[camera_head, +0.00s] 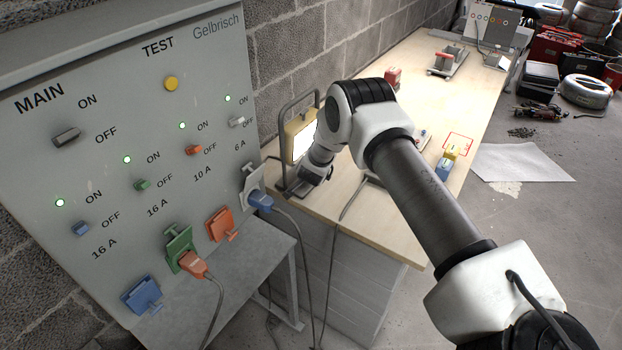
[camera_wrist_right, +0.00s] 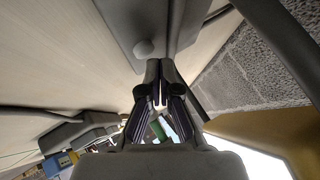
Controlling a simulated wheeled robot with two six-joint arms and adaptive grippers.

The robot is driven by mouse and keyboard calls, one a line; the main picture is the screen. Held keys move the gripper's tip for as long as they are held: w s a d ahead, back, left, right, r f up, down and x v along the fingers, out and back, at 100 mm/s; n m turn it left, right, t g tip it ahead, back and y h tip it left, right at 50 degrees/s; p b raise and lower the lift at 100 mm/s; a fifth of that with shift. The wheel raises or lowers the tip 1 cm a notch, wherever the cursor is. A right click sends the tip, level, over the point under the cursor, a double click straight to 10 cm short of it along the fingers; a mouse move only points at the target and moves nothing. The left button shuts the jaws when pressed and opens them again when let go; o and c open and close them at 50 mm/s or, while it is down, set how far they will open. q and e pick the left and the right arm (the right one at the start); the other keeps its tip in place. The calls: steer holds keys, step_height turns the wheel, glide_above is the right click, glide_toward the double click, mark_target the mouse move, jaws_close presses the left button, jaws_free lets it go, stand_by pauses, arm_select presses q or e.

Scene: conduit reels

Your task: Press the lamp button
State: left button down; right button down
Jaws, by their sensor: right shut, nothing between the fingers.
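The work lamp (camera_head: 297,138) stands at the left end of the wooden bench, with a yellow housing, a grey tube frame and a bright white lit panel. In the right wrist view, a round grey knob-like button (camera_wrist_right: 145,47) sits on the lamp's grey base plate (camera_wrist_right: 125,22). My right gripper (camera_wrist_right: 160,70) is shut and empty, its fingertips right by the button. I cannot tell whether they touch it. In the head view my right arm reaches over the bench to the lamp's base, and the button is not discernible there. My left gripper is not in view.
A grey switch panel (camera_head: 140,170) with switches, green lights and coloured plugs stands at the left. A block wall (camera_head: 310,50) runs behind the bench (camera_head: 400,240). Several small items, including a red block (camera_head: 392,77) and a yellow-and-blue block (camera_head: 446,163), lie further right.

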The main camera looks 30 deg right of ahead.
mark_target(314, 210)
step_height(314, 210, up, 6)
steer(key=p, duration=0.4)
steer(key=shift+f, duration=0.1)
